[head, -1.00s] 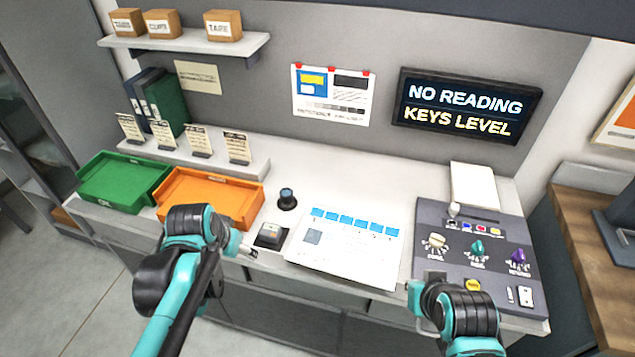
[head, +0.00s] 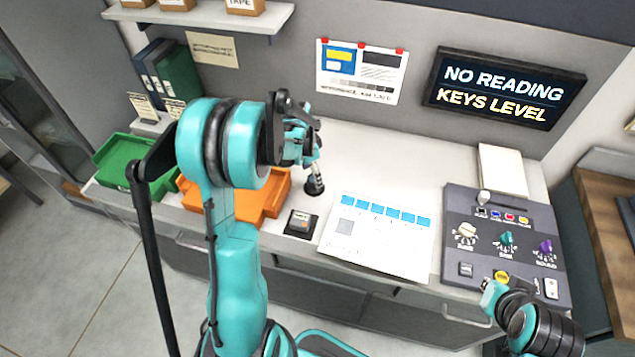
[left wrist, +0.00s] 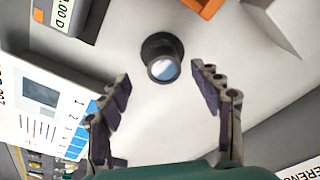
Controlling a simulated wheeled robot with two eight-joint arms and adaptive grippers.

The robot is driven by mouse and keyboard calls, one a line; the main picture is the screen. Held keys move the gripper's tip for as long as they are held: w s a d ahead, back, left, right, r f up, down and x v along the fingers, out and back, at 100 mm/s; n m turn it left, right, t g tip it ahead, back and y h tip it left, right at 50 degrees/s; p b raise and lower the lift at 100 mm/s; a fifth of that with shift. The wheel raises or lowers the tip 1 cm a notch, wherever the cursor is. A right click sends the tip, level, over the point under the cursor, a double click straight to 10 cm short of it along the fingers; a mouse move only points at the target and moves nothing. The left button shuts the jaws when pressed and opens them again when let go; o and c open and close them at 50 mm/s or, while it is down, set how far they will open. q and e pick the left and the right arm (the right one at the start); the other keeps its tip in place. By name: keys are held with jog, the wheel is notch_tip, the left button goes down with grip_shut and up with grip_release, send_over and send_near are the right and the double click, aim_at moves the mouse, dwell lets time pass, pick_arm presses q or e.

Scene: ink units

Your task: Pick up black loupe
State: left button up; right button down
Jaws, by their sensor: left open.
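The black loupe (left wrist: 161,58) stands upright on the white counter in the left wrist view, its round lens facing the camera. It lies ahead of and between the spread fingers of my left gripper (left wrist: 161,100), which is open, empty and apart from it. In the head view the loupe (head: 314,187) is partly hidden beneath my left gripper (head: 308,160), right of the orange tray. My right arm shows at the lower right of the head view, but whether its jaws (head: 490,296) are open is unclear.
A small dark device (head: 300,223) sits in front of the loupe, and a printed sheet (head: 380,235) lies to its right. The orange tray (head: 262,210) and green tray (head: 112,158) are left. A control panel (head: 460,225) is at the right. Counter behind the loupe is clear.

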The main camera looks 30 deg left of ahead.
pick_arm(q)
jog(key=f, duration=0.2)
jog(key=w+f+b, duration=0.1)
jog(key=f, duration=0.1)
jog(key=shift+w+d+f, duration=0.1)
jog(key=shift+f, duration=0.15)
jog(key=c, duration=1.3)
jog(key=shift+o, duration=0.2)
